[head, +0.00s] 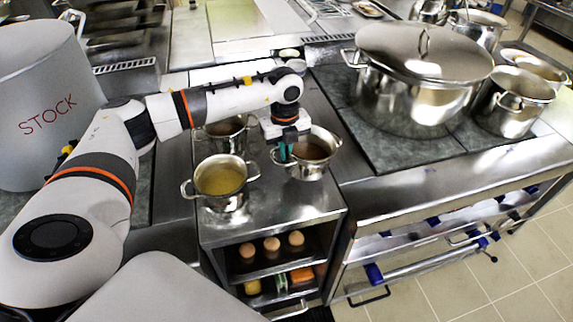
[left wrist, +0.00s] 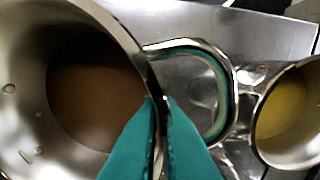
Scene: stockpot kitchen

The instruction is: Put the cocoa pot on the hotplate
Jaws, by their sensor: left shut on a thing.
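A small steel pot with brown liquid (head: 311,150) is at the right edge of the steel cart top, beside the range. It fills the left of the left wrist view (left wrist: 90,90). My left gripper (head: 286,150) reaches down to its left side, and its teal fingers (left wrist: 160,135) are shut on the pot's rim beside a loop handle. I cannot tell whether the pot rests on the cart or is slightly raised. Dark flat plates (head: 385,150) on the right range look like the hotplate; a huge lidded pot stands on them. My right gripper is not in view.
A pot of yellow soup (head: 220,180) stands close on the left, and another pot with brown contents (head: 226,130) stands behind. The huge lidded pot (head: 420,75) and smaller pots (head: 512,100) crowd the range. A STOCK pot (head: 45,110) is far left. The front dark plate is bare.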

